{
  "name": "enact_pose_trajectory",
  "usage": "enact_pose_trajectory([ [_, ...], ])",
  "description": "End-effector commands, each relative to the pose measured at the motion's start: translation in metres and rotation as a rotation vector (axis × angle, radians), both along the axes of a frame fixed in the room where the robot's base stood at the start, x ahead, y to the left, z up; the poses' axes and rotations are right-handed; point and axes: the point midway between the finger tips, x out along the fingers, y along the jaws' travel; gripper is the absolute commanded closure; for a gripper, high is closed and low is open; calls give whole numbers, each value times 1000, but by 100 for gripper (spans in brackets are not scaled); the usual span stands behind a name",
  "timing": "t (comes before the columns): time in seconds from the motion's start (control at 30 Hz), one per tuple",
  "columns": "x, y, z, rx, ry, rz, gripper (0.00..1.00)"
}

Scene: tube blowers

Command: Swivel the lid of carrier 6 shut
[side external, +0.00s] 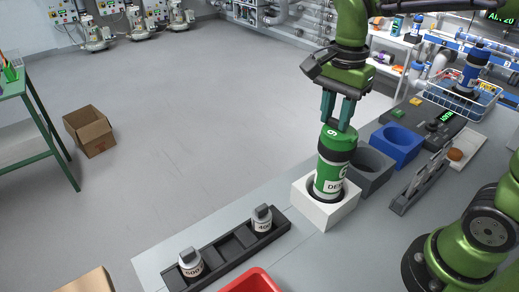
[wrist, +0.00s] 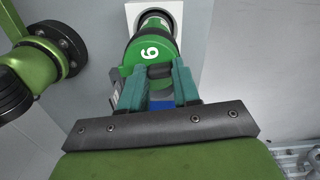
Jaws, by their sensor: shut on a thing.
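Carrier 6 (side external: 331,172) is a green can with a white label and a dark band near its top. It stands upright in the round well of a white block (side external: 345,213). Its green lid (side external: 331,132), marked with a white 6, is at the top; it also shows in the wrist view (wrist: 149,55). My gripper (side external: 338,124) points down at the lid. In the wrist view, my gripper (wrist: 159,78) has its two teal fingers either side of a dark part at the lid's edge, shut on it. The fingers partly hide the lid, so I cannot tell exactly how far it is swivelled.
A grey holder (side external: 371,170) and a blue holder (side external: 397,145) stand right behind the white block. A red bin (side external: 258,282) is at the front edge of view. A wire basket (side external: 460,97) holds a blue carrier.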

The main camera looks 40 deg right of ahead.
Motion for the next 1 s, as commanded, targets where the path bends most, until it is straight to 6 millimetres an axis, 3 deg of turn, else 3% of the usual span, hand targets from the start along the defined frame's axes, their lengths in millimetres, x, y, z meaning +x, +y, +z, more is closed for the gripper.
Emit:
enact_pose_trajectory([
  [0.33,1,-7,1,0,-2,-141,99],
  [0.87,1,-8,1,0,-2,-164,99],
  [0.9,1,-8,1,0,-2,-164,66],
  [1.0,1,-8,1,0,-2,-164,50],
])
